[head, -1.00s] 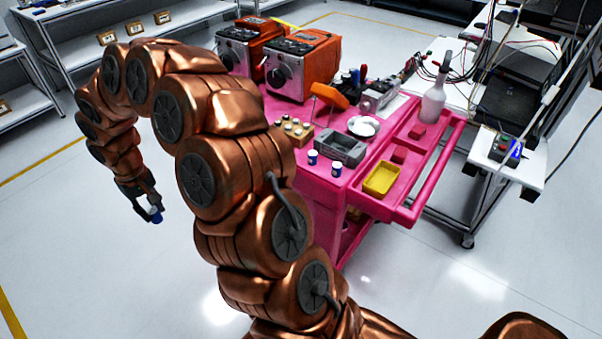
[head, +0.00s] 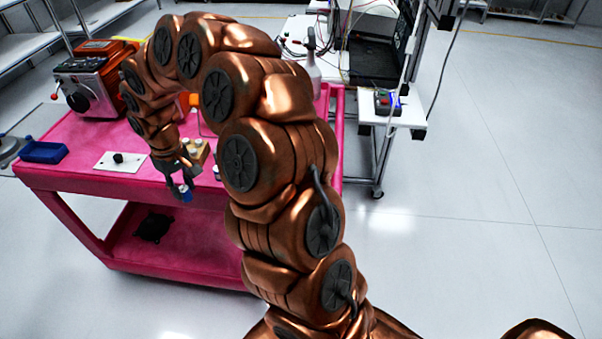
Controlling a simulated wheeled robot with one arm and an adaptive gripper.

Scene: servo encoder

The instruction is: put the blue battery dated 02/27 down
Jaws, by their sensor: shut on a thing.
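My gripper (head: 180,191) points down near the front edge of the pink cart (head: 80,178) in the head view. It is shut on a small blue battery (head: 186,196), whose lower part shows between the fingers. The date on it is too small to read. I cannot tell whether the battery is over the cart top or just in front of its edge. Another small battery with a white top (head: 217,172) stands on the cart to the right of my gripper, partly hidden by my arm.
A wooden block with several round pieces (head: 197,152) stands just behind my gripper. A white plate with a black knob (head: 120,161) and a blue tray (head: 43,152) lie to the left. An orange machine (head: 92,85) stands at the back. Pink cart top between them is bare.

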